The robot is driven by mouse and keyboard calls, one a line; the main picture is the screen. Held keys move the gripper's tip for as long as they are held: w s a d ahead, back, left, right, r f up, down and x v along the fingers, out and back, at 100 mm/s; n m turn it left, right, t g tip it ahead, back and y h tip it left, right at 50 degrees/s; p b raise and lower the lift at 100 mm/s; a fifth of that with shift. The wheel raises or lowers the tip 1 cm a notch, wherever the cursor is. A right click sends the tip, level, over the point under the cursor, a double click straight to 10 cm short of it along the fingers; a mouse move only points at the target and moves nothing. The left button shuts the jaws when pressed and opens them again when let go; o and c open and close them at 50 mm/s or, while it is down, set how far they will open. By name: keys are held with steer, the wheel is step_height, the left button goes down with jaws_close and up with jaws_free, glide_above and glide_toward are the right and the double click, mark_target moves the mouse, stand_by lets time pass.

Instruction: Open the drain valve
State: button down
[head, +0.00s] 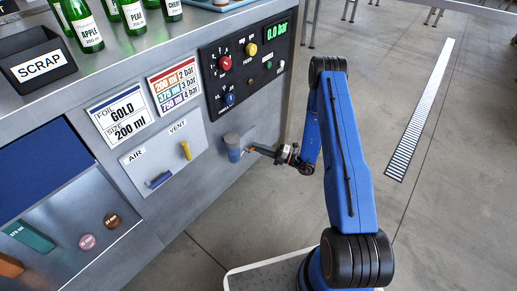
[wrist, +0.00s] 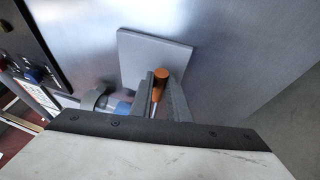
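The drain valve shows as a small orange handle (wrist: 161,77) on a thin stem in the wrist view, in front of a grey plate on the metal panel. My gripper (head: 256,150) is at the panel, just right of a grey-and-blue cylinder (head: 233,147). In the wrist view the two fingers of my gripper (wrist: 161,90) stand apart, one on each side of the orange handle. I cannot tell whether they press on it. In the head view, the handle is small and hard to make out at the fingertips.
Left of the cylinder are a yellow VENT lever (head: 186,150) and a blue AIR lever (head: 159,180). Above is a black control panel (head: 245,68) reading 0.0 bar. Green bottles (head: 82,25) and a SCRAP bin (head: 38,68) stand on top.

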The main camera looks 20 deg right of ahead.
steer(key=shift+r, duration=0.1)
step_height(320, 180, up, 2)
steer(key=n, duration=0.2)
steer(key=n+g+h, duration=0.1)
steer(key=n, duration=0.2)
steer(key=shift+s+a+r+g, duration=0.1)
steer(key=shift+g, duration=0.2)
steer(key=n, duration=0.1)
steer(key=r+n+h, duration=0.1)
steer(key=a+n+h, duration=0.1)
steer(key=n, duration=0.1)
steer(key=shift+s+r+g, duration=0.3)
steer(key=shift+s, duration=0.05)
steer(key=n+h, duration=0.1)
steer(key=s+a+r+n+h, duration=0.1)
steer(key=n, duration=0.1)
steer(key=shift+a+h, duration=0.15)
steer(key=shift+h, duration=0.15)
steer(key=shift+s+a+r+n+t+h, duration=0.1)
steer(key=shift+s+a+n+t+h, duration=0.2)
steer(key=shift+n, duration=0.4)
steer(key=shift+s+a+r+n+t+h, duration=0.1)
steer(key=shift+a+n+h, duration=0.2)
steer(key=shift+n+h, duration=0.3)
steer(key=c, duration=1.7)
jaws_free()
